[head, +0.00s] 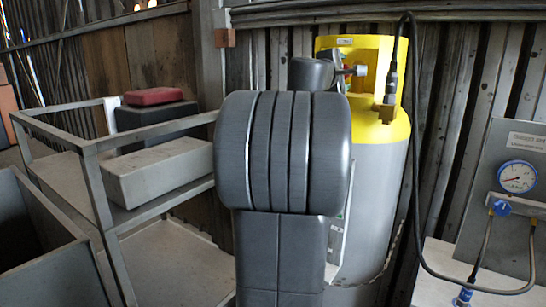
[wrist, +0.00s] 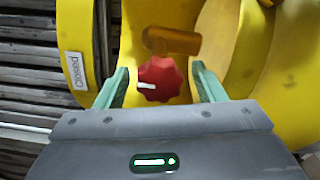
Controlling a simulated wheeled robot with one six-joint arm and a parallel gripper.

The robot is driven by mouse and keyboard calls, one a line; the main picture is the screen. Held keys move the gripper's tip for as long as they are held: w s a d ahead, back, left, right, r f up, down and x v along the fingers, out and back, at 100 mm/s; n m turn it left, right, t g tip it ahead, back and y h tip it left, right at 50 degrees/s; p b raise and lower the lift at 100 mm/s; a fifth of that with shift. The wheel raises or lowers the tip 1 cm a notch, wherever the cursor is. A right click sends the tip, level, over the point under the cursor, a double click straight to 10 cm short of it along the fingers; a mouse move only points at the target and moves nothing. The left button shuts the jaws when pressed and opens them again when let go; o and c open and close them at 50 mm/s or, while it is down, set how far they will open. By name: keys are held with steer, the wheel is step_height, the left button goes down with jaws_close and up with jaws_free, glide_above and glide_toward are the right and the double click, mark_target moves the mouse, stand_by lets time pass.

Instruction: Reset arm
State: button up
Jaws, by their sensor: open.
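My gripper (wrist: 160,85) is open in the wrist view, with its two green fingers apart. A red knob (wrist: 162,79) with a white mark shows between and beyond the fingertips, in front of a brass fitting (wrist: 172,41). I cannot tell whether the fingers touch the knob. A yellow collar (wrist: 75,35) surrounds the knob, with a "Closed" label (wrist: 75,71) on its left part. In the head view my dark arm stands in front of the yellow and grey cylinder (head: 375,200) and hides its left part. The gripper's fingers are hidden there.
A black hose (head: 415,190) runs from the cylinder's valve down to the right. A panel with a gauge (head: 517,177) stands at the right. A grey cart (head: 95,170) with a grey box (head: 160,170) and a red case (head: 153,96) stands at the left. A plank wall is close behind.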

steer(key=n+p, duration=0.3)
steer(key=shift+r+n, duration=0.15)
steer(key=shift+n, duration=0.15)
steer(key=shift+n+p, duration=0.3)
steer(key=shift+p, duration=0.05)
steer(key=shift+s+f, duration=0.1)
steer(key=shift+f, duration=0.1)
